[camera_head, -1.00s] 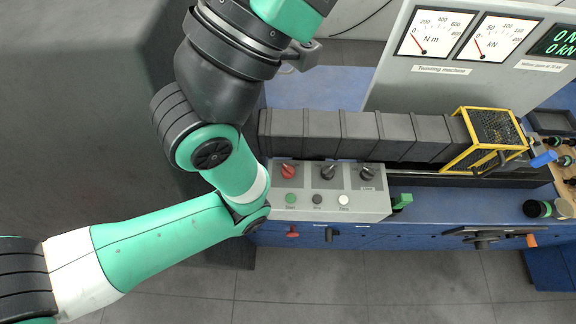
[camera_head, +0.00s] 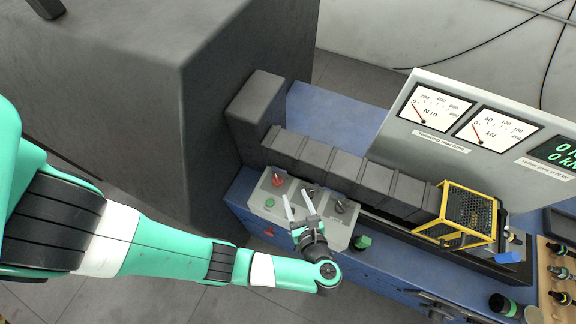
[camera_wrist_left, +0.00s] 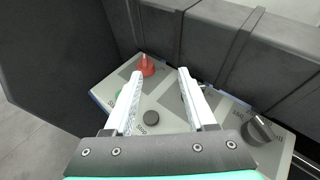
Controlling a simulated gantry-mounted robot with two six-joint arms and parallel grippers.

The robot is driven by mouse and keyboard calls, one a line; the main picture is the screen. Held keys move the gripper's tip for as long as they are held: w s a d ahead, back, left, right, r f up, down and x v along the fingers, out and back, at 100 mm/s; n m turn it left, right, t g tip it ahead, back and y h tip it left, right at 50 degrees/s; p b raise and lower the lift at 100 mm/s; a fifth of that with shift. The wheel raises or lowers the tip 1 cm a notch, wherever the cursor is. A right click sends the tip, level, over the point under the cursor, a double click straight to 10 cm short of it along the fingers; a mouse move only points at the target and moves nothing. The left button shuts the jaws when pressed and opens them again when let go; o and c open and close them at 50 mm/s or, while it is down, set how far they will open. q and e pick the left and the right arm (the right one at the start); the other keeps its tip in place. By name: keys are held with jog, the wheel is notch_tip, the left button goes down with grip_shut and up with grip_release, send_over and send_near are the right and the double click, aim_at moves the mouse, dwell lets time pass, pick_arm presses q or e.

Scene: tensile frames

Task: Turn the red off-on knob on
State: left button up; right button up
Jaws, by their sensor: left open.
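The red knob (camera_head: 278,181) sits at the upper left of the grey control panel (camera_head: 338,233) in the head view. It also shows in the left wrist view (camera_wrist_left: 146,66), just beyond the fingertips and nearer the left finger. My left gripper (camera_head: 294,194) is open over the panel, with its two pale fingers apart and nothing between them. In the head view its tips are just right of the red knob, and no contact shows. The knob's off-on marks are too small to read. My right gripper is not in view.
Two dark knobs, the middle one (camera_head: 312,190) and the right one (camera_head: 341,205), share the panel. A green button (camera_head: 269,202) is below the red knob. A dark ribbed cover (camera_head: 345,172) runs behind the panel. A yellow cage (camera_head: 467,213) stands to the right.

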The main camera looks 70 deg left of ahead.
aim_at(277, 180)
pick_arm(q)
jog(key=shift+s+d+f+n+g, duration=0.1)
jog(key=shift+s+f+g, duration=0.1)
jog(key=shift+s, duration=0.2)
jog(key=shift+s+a+f+n+g, duration=0.1)
jog(key=shift+s+f+g, duration=0.1)
jog(key=shift+s, duration=0.15)
jog(key=shift+s+d+f+n+g, duration=0.1)
jog(key=shift+s+f+g, duration=0.1)
jog(key=shift+s, duration=0.2)
jog(key=b+x, duration=0.2)
jog(key=b, duration=0.1)
jog(key=b+x, duration=0.2)
jog(key=b, duration=0.1)
jog(key=shift+d+f, duration=0.15)
jog(key=shift+f, duration=0.15)
jog(key=x, duration=0.4)
jog(key=r+x, duration=0.1)
jog(key=x, duration=0.1)
jog(key=shift+w+a+f, duration=0.1)
jog(key=shift+a+f, duration=0.1)
jog(key=shift+a, duration=0.25)
jog(key=shift+a+f, duration=0.25)
jog(key=shift+a, duration=0.25)
jog(key=shift+c, duration=0.3)
grip_shut()
